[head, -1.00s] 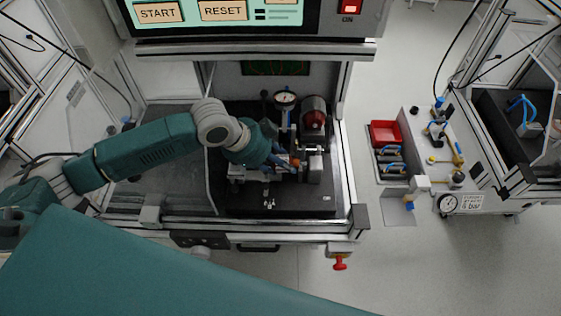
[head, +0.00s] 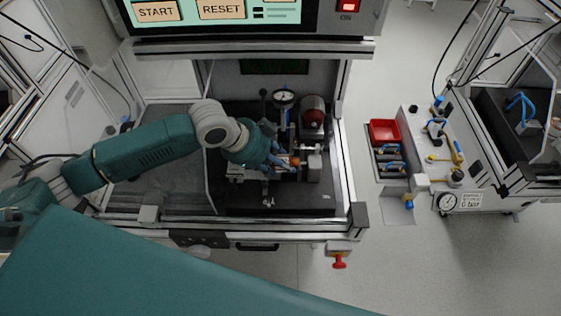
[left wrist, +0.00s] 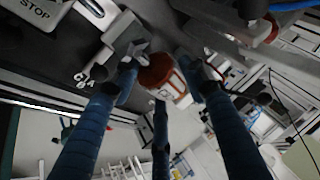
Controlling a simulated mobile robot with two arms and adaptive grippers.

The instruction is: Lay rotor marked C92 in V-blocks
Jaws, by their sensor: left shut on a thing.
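My left gripper (head: 284,163) reaches down into the test cell in the head view. It is shut on the rotor (head: 295,161), a small part with an orange-copper body. In the left wrist view the rotor (left wrist: 164,76) shows orange and white between the blue fingers of my left gripper (left wrist: 162,85). Its marking cannot be read. The rotor is at the fixture with grey blocks (head: 314,165). A notched grey block (left wrist: 132,50) shows close to the rotor in the left wrist view. Whether the rotor touches the V-blocks is hidden. My right gripper is out of view.
A dial gauge (head: 284,97) and a red-and-grey cylindrical unit (head: 313,112) stand behind the fixture. Cell frame posts flank it. The dark plate (head: 297,200) in front is mostly bare. A trolley with a red bin (head: 384,132) stands to the right.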

